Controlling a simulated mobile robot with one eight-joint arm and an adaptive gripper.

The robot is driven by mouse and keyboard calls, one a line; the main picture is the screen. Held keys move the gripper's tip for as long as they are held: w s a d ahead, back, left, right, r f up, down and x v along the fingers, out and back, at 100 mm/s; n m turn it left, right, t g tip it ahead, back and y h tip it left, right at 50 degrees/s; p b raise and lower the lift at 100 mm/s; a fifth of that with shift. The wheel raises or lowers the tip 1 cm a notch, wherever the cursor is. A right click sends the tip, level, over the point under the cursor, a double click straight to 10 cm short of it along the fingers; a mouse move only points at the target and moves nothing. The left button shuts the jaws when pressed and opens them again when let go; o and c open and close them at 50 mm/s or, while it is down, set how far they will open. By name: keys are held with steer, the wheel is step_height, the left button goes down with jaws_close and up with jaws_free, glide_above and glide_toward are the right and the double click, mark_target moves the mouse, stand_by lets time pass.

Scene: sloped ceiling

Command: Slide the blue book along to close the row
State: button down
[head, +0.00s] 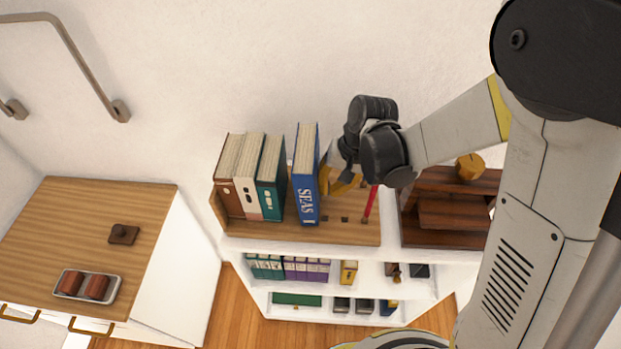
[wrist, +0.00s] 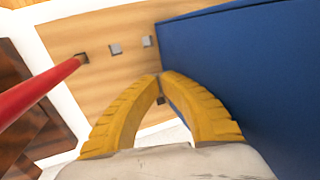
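The blue book (head: 306,185) stands upright on the wooden top shelf, its spine lettering facing the front. A gap separates it from the row to its left: a brown book (head: 229,180), a cream book (head: 250,182) and a teal book (head: 269,185). My gripper (head: 334,190) is low at the right side of the blue book. In the wrist view its yellow fingertips (wrist: 160,80) meet, with nothing visible between them. The blue book (wrist: 250,70) fills the right of that view, very near or touching the right finger; I cannot tell which.
A red rod (head: 370,204) stands on the shelf (head: 345,233) right of my gripper, also large in the wrist view (wrist: 35,95). Small square marks dot the board. A dark wooden unit (head: 440,235) is at right; a cabinet (head: 75,215) stands left.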

mark_target(316, 154)
steer(key=shift+a, duration=0.15)
steer(key=shift+w+a+b, duration=0.1)
steer(key=shift+a+b, duration=0.25)
steer(key=shift+a, duration=2.2)
steer(key=shift+d, duration=0.1)
steer(key=shift+d, duration=0.75)
step_height(316, 154, up, 12)
steer(key=p, duration=0.8)
steer(key=shift+d, duration=0.1)
